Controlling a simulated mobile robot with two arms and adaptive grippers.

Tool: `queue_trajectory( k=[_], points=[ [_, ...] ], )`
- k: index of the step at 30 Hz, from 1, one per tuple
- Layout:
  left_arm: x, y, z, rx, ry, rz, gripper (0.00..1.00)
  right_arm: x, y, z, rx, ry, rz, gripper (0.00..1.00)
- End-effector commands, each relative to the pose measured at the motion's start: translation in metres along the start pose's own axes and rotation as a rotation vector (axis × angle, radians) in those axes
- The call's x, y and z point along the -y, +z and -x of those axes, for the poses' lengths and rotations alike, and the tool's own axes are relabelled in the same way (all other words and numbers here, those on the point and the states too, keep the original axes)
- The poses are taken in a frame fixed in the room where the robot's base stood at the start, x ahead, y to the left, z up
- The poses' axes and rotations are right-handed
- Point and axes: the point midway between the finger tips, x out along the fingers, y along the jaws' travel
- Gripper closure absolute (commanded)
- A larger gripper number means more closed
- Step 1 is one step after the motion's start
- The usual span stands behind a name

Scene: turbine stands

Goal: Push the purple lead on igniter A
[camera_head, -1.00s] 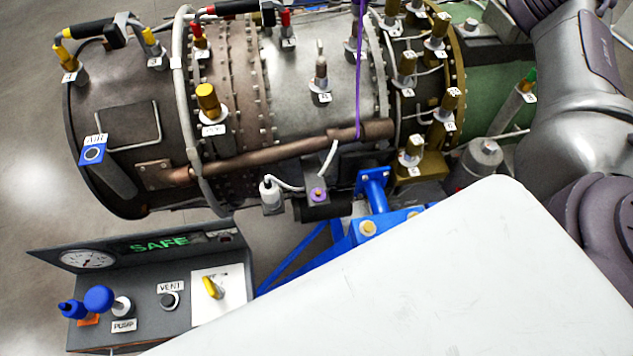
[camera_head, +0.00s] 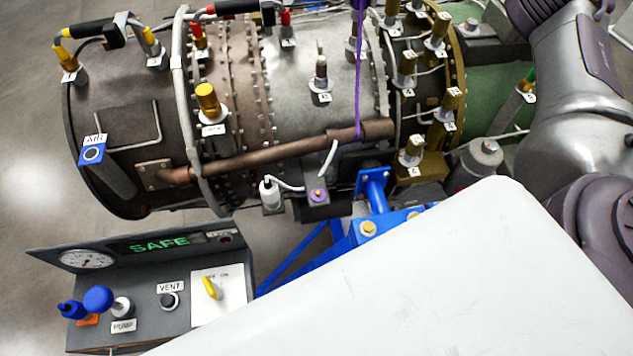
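The purple lead (camera_head: 358,95) is a thin cable on the turbine's upper right. It runs down from a post with a purple part (camera_head: 355,43) at the top edge and passes behind the brown pipe (camera_head: 270,152). A small grey box (camera_head: 318,197) with a purple-ringed socket sits below the pipe. A grey and brown plug-like post (camera_head: 321,70) with a small white label stands left of the lead. Which post is igniter A cannot be read. Neither gripper shows. My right arm fills the right edge, its hand out of frame.
A control box (camera_head: 212,335) stands at the lower left with a lit SAFE display (camera_head: 160,244), a gauge (camera_head: 87,259), a blue pump knob (camera_head: 98,299) and a yellow switch (camera_head: 212,288). Several brass fittings crowd the turbine's right. A white surface (camera_head: 430,290) covers the lower right.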

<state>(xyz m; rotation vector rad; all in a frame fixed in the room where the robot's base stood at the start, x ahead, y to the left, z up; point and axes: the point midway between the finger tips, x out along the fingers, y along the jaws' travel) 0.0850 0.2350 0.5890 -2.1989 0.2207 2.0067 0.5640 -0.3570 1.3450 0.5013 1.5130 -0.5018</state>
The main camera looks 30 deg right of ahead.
Motion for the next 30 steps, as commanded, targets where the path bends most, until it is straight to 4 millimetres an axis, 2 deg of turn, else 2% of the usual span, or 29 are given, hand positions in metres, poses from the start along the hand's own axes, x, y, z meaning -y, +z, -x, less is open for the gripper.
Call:
queue_trajectory(
  k=[14, 15, 19, 20, 26, 28, 30],
  points=[
    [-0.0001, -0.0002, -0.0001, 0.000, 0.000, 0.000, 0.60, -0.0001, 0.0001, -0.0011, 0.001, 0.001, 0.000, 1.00],
    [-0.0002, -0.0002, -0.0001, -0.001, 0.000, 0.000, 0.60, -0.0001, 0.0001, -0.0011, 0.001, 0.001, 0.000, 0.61],
    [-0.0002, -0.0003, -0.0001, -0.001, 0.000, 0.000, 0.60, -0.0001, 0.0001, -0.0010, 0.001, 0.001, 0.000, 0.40],
    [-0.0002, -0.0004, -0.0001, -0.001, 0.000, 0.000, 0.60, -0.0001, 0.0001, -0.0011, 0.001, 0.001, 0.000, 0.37],
    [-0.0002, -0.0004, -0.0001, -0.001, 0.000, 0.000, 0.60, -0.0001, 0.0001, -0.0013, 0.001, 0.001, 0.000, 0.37],
    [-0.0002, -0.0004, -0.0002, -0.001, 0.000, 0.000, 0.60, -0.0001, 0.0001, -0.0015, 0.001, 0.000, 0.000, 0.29],
    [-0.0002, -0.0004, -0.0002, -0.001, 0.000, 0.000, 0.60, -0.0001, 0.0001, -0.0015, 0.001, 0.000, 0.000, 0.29]
  ],
)
